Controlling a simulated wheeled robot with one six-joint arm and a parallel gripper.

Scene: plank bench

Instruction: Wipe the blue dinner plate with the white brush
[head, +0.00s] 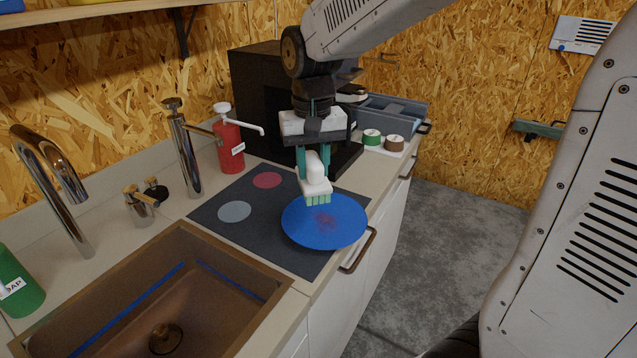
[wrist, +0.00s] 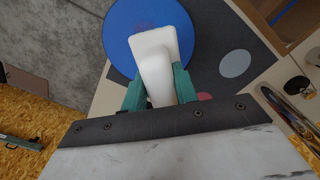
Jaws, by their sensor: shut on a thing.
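The blue dinner plate (head: 340,228) lies on a dark mat (head: 228,224) on the counter. A reddish smudge shows near its middle. The white brush (head: 313,172), with green bristles, is held upright with its bristles down, over the far left part of the plate. I cannot tell whether the bristles touch the plate. My gripper (head: 313,162) has green fingers and is shut on the brush's handle. In the wrist view the white brush (wrist: 154,60) sits between the fingers (wrist: 158,88), with the blue plate (wrist: 118,32) beyond it, partly hidden.
A brown sink (head: 255,278) with a tap is at the front left. A red pump bottle (head: 230,146) and a black box-like appliance (head: 262,95) stand at the back. Grey and red discs mark the mat. Green and brown rolls (head: 372,137) and a grey tray (head: 398,108) lie to the right.

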